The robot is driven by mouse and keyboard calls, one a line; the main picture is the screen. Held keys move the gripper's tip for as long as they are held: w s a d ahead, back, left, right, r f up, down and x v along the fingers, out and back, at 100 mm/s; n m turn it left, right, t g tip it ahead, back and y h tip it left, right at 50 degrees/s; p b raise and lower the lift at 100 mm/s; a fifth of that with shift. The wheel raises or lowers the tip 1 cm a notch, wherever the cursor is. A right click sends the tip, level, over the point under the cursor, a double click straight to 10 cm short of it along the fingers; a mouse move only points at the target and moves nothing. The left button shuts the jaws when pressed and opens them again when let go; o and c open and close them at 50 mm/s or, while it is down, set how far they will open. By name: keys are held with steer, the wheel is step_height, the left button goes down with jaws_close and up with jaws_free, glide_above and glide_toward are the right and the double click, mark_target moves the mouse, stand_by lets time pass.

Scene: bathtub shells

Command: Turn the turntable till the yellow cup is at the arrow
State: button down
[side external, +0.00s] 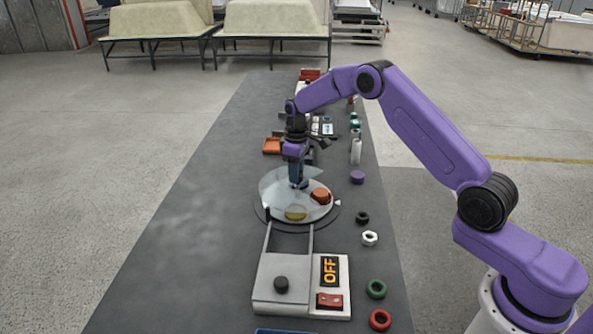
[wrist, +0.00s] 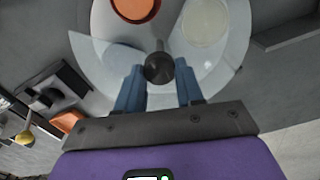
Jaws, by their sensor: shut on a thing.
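The round pale turntable (side external: 275,190) lies on the dark bench under my gripper (side external: 298,184). A clear cover seems to lie over part of it. An orange cup (side external: 320,196) is on its right side and a dull yellow cup (side external: 296,213) on its near side, seemingly under the cover. The wrist view shows the orange cup (wrist: 135,6) at the top left and the pale yellow cup (wrist: 205,22) at the top right. There my gripper (wrist: 157,74) is shut on a black knob (wrist: 158,68) near the turntable's middle. A small white mark (side external: 338,203), perhaps the arrow, is at the right rim.
In front stands a grey box (side external: 268,271) with a black knob, an "OFF" display (side external: 330,271) and a red switch. Nuts and rings, including a green one (side external: 376,289), line the bench's right side. An orange block (side external: 271,146) lies behind. The bench's left side is clear.

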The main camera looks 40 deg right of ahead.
steer(key=shift+n, duration=2.3)
steer(key=shift+r+n, duration=0.1)
steer(key=shift+n, duration=2.1)
steer(key=shift+s+n, duration=0.1)
steer(key=shift+n, duration=4.3)
steer(key=c, duration=0.7)
jaws_free()
